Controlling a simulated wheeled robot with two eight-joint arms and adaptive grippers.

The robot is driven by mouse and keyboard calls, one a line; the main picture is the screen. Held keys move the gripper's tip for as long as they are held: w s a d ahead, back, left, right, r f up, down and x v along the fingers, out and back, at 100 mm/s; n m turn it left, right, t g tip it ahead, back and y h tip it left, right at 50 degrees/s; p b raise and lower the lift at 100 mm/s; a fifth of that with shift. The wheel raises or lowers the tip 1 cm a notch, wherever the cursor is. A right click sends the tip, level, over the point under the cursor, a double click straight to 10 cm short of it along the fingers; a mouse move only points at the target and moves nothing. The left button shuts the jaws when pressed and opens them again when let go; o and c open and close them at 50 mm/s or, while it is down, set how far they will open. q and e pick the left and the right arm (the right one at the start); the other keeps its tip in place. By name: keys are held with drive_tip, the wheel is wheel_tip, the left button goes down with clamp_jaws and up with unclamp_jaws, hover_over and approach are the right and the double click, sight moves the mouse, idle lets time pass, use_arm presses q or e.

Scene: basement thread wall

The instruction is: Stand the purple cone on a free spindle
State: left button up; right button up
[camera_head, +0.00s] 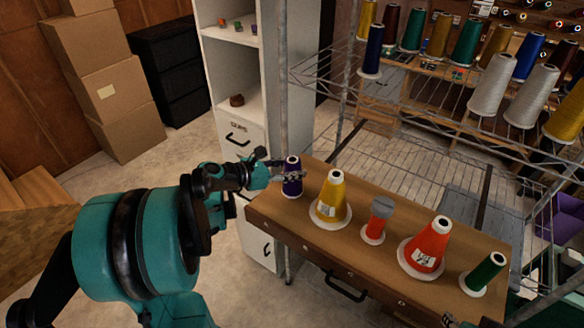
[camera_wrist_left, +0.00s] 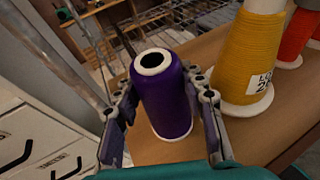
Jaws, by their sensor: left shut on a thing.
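The purple cone (camera_head: 291,180) is at the left end of the wooden table. It also shows upright in the left wrist view (camera_wrist_left: 168,98), with a white ring at its top and a white rim at its foot. My left gripper (camera_head: 289,176) is shut on it, one finger on each side, as the left wrist view (camera_wrist_left: 165,110) shows. I cannot tell whether its foot touches the table. I cannot make out a free spindle clearly. My right gripper is not in view.
A wire rack (camera_head: 330,68) with several cones stands behind. A white cabinet (camera_head: 235,95) is at the back left.

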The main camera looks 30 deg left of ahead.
use_arm(q)
drive_tip(key=shift+f, duration=0.1)
idle(0.6)
drive_tip(key=shift+f+b, duration=0.2)
drive_tip(key=shift+b, duration=0.15)
drive_tip(key=o, duration=1.3)
drive_tip(key=v, duration=1.2)
drive_tip(key=shift+s, duration=0.1)
